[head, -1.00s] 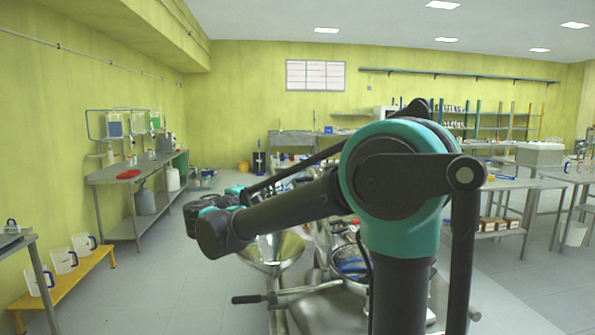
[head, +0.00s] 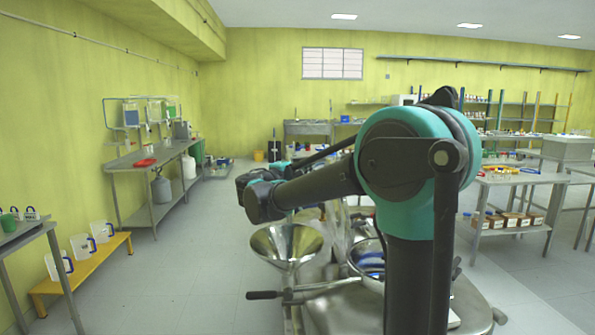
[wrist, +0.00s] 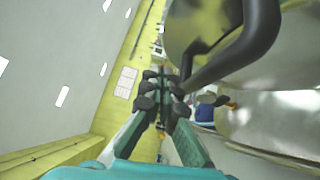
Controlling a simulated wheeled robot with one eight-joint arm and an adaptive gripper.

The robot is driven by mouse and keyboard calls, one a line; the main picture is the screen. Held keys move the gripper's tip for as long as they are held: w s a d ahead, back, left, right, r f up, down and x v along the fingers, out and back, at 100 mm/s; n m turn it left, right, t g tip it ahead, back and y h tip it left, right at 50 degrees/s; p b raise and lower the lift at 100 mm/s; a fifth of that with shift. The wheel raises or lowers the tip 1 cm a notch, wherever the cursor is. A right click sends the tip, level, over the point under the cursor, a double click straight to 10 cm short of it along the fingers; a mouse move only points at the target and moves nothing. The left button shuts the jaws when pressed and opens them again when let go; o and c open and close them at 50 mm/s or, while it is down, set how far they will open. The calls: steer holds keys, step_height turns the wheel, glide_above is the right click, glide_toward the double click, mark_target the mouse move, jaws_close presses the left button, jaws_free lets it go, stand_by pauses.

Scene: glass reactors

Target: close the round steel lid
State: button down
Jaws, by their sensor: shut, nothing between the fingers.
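In the wrist view, a large shiny steel round surface with a thick dark curved handle (wrist: 243,50) fills the right side; I take it for the round steel lid (wrist: 195,28), raised and seen close up. My gripper (wrist: 160,84) is shut and empty, its dark fingertips just left of the handle. I cannot tell whether they touch it. In the head view, an open round steel vessel (head: 354,262) with something blue inside stands on the bench, partly behind my arm. The fingers are hidden there, and the lid is not clear.
A wide steel funnel (head: 287,247) and a bar with a black grip (head: 264,295) stand left of the vessel. A steel side table with a red dish (head: 145,162) stands along the left wall. A yellow bench (head: 85,268) holds clear jugs. Floor between is free.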

steer(key=shift+s+d+r, duration=0.1)
steer(key=shift+d, duration=0.75)
steer(key=shift+s+d+r, duration=0.1)
steer(key=shift+d, duration=0.7)
steer(key=shift+d, duration=0.1)
steer(key=d+f+m+g+y, duration=0.2)
steer(key=d+m+y, duration=0.1)
steer(key=d, duration=1.1)
steer(key=d+f+m+g+y, duration=0.1)
steer(key=d+f+m+y, duration=0.2)
steer(key=d, duration=1.1)
steer(key=d+f+m+y, duration=0.1)
steer(key=d+f+y, duration=0.1)
steer(key=d+f, duration=0.2)
steer(key=d+f+m+y, duration=0.1)
steer(key=d+f+y, duration=0.1)
steer(key=d+f, duration=0.3)
steer(key=d+f+m+g+y, duration=0.1)
steer(key=d+f, duration=0.4)
steer(key=f, duration=0.6)
steer(key=shift+f+y, duration=0.3)
steer(key=shift+y, duration=0.3)
steer(key=shift+f+m, duration=0.3)
steer(key=shift+f, duration=0.35)
steer(key=shift+r, duration=0.15)
